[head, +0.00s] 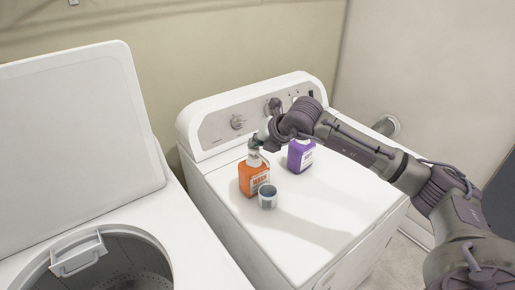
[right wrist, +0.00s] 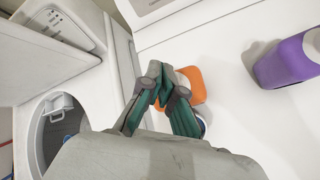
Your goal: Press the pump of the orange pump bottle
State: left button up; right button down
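The orange pump bottle (head: 254,180) stands upright on the white machine's top, with a label on its front and a pale pump (head: 254,158) on top. My right gripper (head: 260,141) is directly above the pump, very close to it; I cannot tell if they touch. In the right wrist view its fingertips (right wrist: 158,80) come together and look shut, with nothing visible between them. The orange bottle (right wrist: 192,84) shows behind and below the fingers, its pump mostly hidden by them. My left gripper is in neither view.
A small grey-blue cup (head: 268,199) stands right in front of the orange bottle. A purple bottle (head: 300,157) stands behind it to the right. The machine's control panel (head: 220,131) rises at the back. An open washer (head: 150,222) is at left. The machine top's front right is clear.

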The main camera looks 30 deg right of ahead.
jog(key=shift+s+a+f, duration=0.1)
jog(key=shift+s+f, duration=0.05)
jog(key=shift+f, duration=0.3)
jog(key=shift+w+r+p, duration=0.15)
jog(key=shift+r+p, duration=0.6)
jog(key=shift+r, duration=0.85)
jog(key=shift+w+r+p, duration=0.1)
jog(key=shift+r+p, duration=0.65)
jog(key=shift+r, duration=0.85)
